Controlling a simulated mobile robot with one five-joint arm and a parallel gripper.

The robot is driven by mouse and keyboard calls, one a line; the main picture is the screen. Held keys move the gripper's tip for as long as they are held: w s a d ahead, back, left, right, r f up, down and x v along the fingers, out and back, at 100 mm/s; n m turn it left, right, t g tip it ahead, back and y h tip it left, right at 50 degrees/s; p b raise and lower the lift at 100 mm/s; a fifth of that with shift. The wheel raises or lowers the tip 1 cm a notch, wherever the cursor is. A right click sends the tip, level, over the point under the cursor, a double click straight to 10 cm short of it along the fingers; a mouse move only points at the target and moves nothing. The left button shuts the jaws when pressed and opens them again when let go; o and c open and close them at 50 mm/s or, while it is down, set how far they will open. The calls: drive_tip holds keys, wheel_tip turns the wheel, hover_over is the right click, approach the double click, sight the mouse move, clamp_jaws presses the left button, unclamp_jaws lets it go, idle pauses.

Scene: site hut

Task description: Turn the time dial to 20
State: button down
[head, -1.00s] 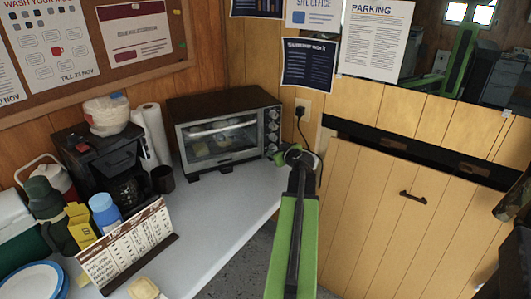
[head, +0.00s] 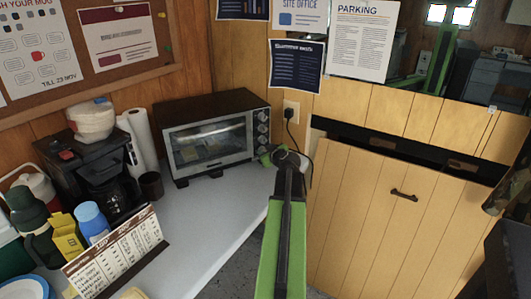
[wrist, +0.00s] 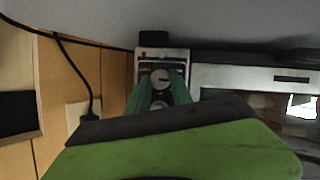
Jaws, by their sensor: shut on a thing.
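The toaster oven (head: 208,138) stands at the back right of the table, with a column of dials on its right-hand panel (head: 262,116). My gripper (head: 268,154) is at the bottom of that panel and hides part of it. In the wrist view the oven appears upside down. There my green fingers (wrist: 163,82) lie either side of a round silver dial (wrist: 160,76) with a dark pointer line, and are shut on it. Another dial (wrist: 158,105) shows between the fingers, nearer the wrist. The dial markings are too small to read.
A black cable runs from the wall socket (head: 291,112) beside the oven. A dark mug (head: 151,185), coffee maker (head: 95,170) and calendar stand (head: 118,255) are on the left of the table (head: 205,222). A wooden counter front (head: 390,215) is at the right.

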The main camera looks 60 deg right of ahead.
drive_tip(key=shift+d+m, duration=0.1)
drive_tip(key=shift+m, duration=0.2)
drive_tip(key=m+y, duration=0.1)
drive_tip(key=m+t+y, duration=0.1)
drive_tip(key=m, duration=0.1)
drive_tip(key=shift+s+d+f, duration=0.15)
drive_tip(key=m+t+y+b, duration=0.1)
drive_tip(key=m, duration=0.1)
drive_tip(key=m+t+y+b, duration=0.1)
drive_tip(key=shift+s+d+f+m, duration=0.15)
drive_tip(key=shift+f+m, duration=0.05)
drive_tip(key=shift+m, duration=0.2)
drive_tip(key=m+b, duration=0.1)
drive_tip(key=m+t+y+b, duration=0.1)
drive_tip(key=m+b, duration=0.1)
drive_tip(key=m+t+b, duration=0.1)
drive_tip(key=b, duration=0.1)
drive_tip(key=shift+f+m+y, duration=0.3)
drive_tip(key=m+t+b, duration=0.1)
drive_tip(key=m+b, duration=0.1)
drive_tip(key=shift+m, duration=0.4)
drive_tip(key=shift+m+t+b, duration=0.4)
drive_tip(key=shift+m+b, duration=0.3)
drive_tip(key=shift+b, duration=0.05)
drive_tip(key=shift+d+r, duration=0.1)
drive_tip(key=shift+r, duration=0.05)
